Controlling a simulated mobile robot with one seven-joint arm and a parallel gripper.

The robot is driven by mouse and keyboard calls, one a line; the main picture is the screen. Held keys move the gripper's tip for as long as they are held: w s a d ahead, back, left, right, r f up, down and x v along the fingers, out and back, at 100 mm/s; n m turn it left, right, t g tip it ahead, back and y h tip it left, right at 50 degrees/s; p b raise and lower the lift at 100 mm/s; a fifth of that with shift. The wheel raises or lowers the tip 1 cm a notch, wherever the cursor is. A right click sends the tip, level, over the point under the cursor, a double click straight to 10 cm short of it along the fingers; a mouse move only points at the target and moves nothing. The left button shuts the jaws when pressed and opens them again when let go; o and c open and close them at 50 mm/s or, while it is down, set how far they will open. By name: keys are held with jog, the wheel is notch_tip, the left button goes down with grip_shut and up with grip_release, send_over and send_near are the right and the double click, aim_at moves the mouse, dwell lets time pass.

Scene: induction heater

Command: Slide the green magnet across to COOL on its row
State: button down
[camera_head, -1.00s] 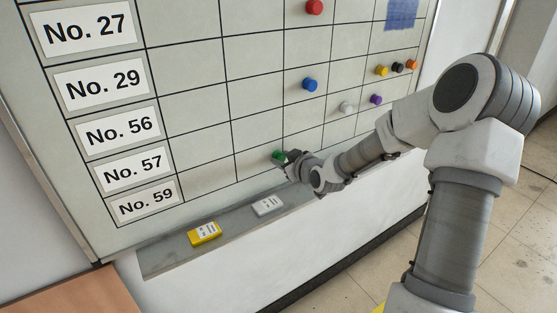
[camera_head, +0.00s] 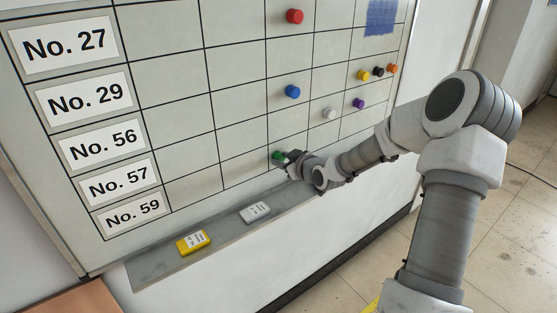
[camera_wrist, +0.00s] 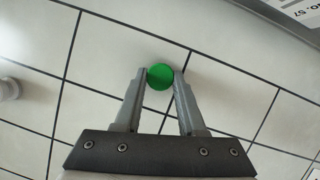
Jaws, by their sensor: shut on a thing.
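The green magnet (camera_head: 277,155) is a small round disc on the whiteboard, low in the grid in what looks like the bottom row, beside No. 59 (camera_head: 133,214). It sits at or very near a vertical grid line. My gripper (camera_head: 285,156) reaches it from the right and is shut on it. In the wrist view the green magnet (camera_wrist: 160,77) sits between the tips of my two fingers (camera_wrist: 161,80). The fingers hide part of the grid line beside it. The COOL heading is not in view.
Blue (camera_head: 292,91), white (camera_head: 329,113) and purple (camera_head: 358,103) magnets sit in higher rows. The green magnet's row looks clear of other magnets, though my arm covers part of it. A ledge below holds a yellow box (camera_head: 193,242) and a grey box (camera_head: 255,212).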

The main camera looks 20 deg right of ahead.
aim_at(289, 151)
jog(key=shift+w+d+r+p, duration=0.1)
jog(key=shift+w+d+p, duration=0.25)
jog(key=shift+d, duration=0.4)
jog(key=shift+w+d+r+p, duration=0.1)
jog(key=shift+w+d+p, duration=0.2)
jog(key=shift+d, duration=0.5)
jog(key=shift+w+d+p, duration=0.2)
jog(key=shift+d+p, duration=0.2)
jog(key=shift+d, duration=0.35)
jog(key=shift+c, duration=2.1)
grip_release()
jog(key=shift+f, duration=0.15)
